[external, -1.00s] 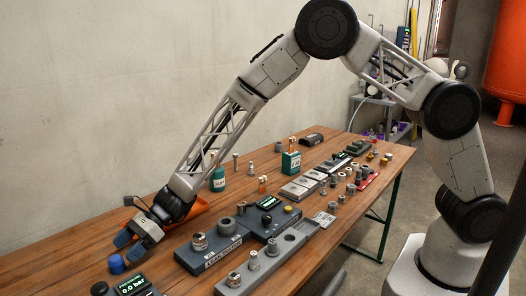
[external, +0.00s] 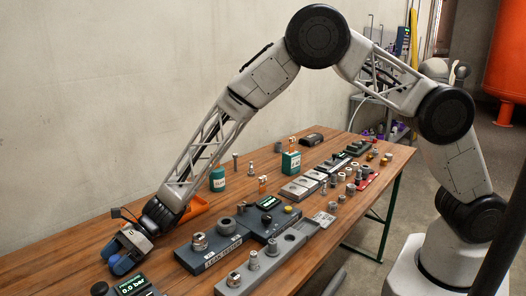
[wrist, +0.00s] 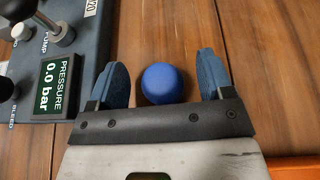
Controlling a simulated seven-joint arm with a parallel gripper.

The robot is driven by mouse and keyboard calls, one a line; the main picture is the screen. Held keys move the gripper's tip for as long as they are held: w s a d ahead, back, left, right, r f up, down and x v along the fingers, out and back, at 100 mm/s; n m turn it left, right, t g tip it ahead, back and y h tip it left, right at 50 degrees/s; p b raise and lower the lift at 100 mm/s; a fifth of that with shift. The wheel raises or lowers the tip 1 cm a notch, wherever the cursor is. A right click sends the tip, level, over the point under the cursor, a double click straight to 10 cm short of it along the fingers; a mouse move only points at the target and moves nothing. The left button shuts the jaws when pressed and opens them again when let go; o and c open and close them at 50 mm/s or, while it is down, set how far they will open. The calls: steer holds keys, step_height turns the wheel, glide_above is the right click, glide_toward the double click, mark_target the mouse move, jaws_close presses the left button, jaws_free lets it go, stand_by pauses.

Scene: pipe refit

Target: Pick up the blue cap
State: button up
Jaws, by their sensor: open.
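The blue cap (wrist: 162,84) stands on the wooden table between the two blue fingers of my gripper (wrist: 168,82) in the wrist view. The fingers are spread, with a gap on each side of the cap, wider on the right. In the external view my gripper (external: 124,262) is low over the near left part of the table. There the fingers hide most or all of the cap.
A pressure gauge unit (wrist: 72,55) reading 0.0 bar stands close to the left finger in the wrist view. An orange tray (external: 196,207) lies behind my gripper. A leak tester block (external: 208,250) with fittings stands to the right. Bare wood lies left of my gripper.

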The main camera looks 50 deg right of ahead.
steer(key=shift+x, duration=0.95)
steer(key=c, duration=1)
